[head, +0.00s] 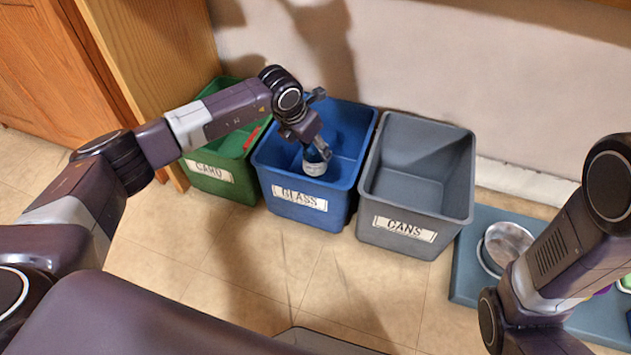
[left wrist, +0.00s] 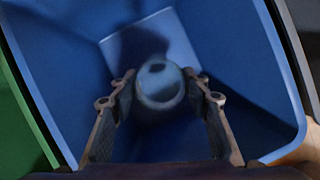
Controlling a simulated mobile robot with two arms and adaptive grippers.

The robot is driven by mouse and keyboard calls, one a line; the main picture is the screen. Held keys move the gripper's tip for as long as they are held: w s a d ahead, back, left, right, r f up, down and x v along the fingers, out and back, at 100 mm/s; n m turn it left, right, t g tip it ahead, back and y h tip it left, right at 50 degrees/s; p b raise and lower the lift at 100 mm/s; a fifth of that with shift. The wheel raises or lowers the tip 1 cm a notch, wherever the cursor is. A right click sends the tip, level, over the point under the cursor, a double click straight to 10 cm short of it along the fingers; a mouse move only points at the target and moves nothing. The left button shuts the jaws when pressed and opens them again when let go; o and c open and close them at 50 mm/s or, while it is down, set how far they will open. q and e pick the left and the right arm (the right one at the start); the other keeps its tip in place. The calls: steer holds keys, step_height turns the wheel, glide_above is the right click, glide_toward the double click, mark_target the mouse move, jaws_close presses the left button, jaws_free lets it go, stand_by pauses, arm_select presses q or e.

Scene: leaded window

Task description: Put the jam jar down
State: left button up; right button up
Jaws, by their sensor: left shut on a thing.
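The jam jar (head: 315,161) is a small clear glass jar with a pale band. My left gripper (head: 311,147) is shut on it and holds it over the opening of the blue bin (head: 298,213) labelled GLASS. In the left wrist view the jar (left wrist: 160,85) shows as a round, dim shape between the two fingers (left wrist: 160,76), with the blue bin's walls (left wrist: 235,60) around it. How far the jar is below the rim I cannot tell. My right arm is at the right edge of the head view, but its gripper is not in view.
The green card bin (head: 224,185), with a red item inside, stands left of the blue bin. The empty grey bin (head: 415,220) labelled CANS stands right. A blue mat (head: 466,276) with a metal bowl (head: 506,246) lies further right. A wall is behind; floor in front is clear.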

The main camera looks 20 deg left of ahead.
mark_target(315, 175)
arm_select(q)
step_height(315, 175, down, 11)
steer(key=b, duration=0.6)
steer(key=shift+r, duration=0.15)
steer(key=o, duration=1.7)
steer(key=shift+c, duration=0.2)
